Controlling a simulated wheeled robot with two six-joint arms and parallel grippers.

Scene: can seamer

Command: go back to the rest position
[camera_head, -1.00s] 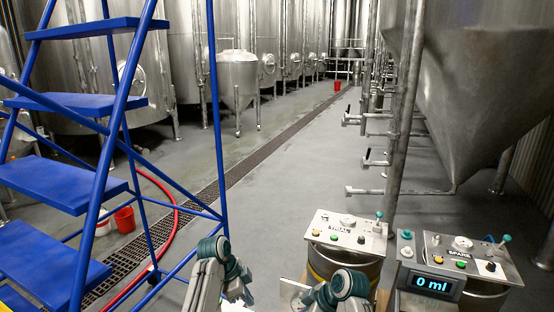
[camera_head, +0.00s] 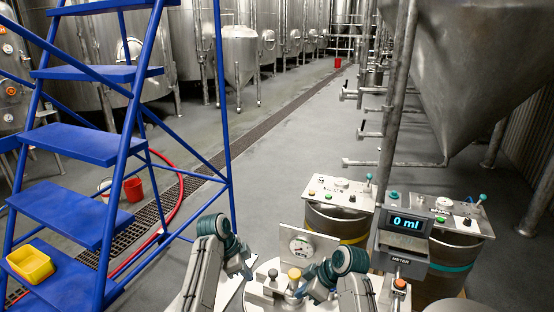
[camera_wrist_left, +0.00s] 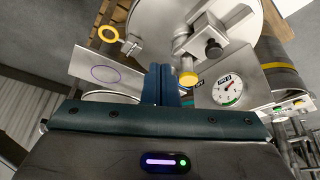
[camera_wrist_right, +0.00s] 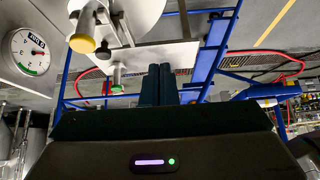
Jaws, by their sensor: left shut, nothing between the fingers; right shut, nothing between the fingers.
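My left gripper (camera_wrist_left: 161,72) shows in the left wrist view with its dark blue fingers together and nothing between them. My right gripper (camera_wrist_right: 158,72) shows in the right wrist view, also closed and empty. In the head view both arms are bent at the bottom middle, the left arm's teal joint (camera_head: 220,228) left of the right arm's teal joint (camera_head: 349,259). The fingertips cannot be made out there. A machine with a round gauge (camera_head: 301,247) and a yellow knob (camera_head: 294,273) stands between and around the arms.
A meter (camera_head: 408,224) reading 0 ml stands right of my arms, before two drums with control panels (camera_head: 338,192) (camera_head: 443,213). Blue steps (camera_head: 80,143) stand at left, with a yellow tub (camera_head: 31,263) on a low step.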

